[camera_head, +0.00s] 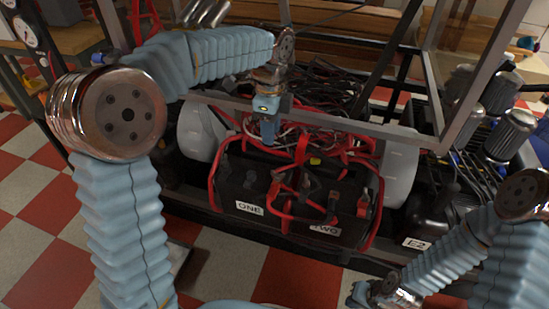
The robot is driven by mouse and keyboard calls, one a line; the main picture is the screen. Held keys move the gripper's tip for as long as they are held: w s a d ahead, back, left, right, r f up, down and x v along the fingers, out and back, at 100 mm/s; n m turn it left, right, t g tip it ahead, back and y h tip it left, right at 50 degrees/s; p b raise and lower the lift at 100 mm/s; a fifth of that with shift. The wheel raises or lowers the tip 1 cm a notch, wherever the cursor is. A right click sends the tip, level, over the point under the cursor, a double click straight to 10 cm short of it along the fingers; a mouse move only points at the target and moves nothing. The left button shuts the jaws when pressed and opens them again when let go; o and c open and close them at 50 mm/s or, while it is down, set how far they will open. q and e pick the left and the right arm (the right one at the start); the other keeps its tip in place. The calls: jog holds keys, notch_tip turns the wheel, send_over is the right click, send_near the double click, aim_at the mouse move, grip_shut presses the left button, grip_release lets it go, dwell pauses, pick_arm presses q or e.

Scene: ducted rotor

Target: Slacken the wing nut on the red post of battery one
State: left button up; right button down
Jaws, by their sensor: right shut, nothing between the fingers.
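Battery one is a black box with a white ONE label (249,208), low in the dark frame. Battery two (325,230), labelled TWO, stands right beside it on the right. Red and black cables and clamps crowd both battery tops. I cannot make out the wing nut or clearly pick out battery one's red post. My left gripper (268,138) points down above the back of battery one. Its fingers are too small and seen too edge-on to tell their opening or contact. My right gripper (358,295) is shut and empty at the bottom, well in front of the batteries.
A metal bar (320,122) of the frame crosses behind the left gripper, with tangled cables (335,95) beyond it. Pale rounded tanks (399,172) flank the batteries. A black unit labelled E2 (416,243) stands at right. Checkered floor (285,275) is open in front.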

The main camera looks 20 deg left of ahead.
aim_at(278, 175)
pick_arm(q)
notch_tip(278, 175, down, 13)
jog(key=shift+f+b, duration=0.1)
jog(key=shift+b, duration=1.15)
grip_shut()
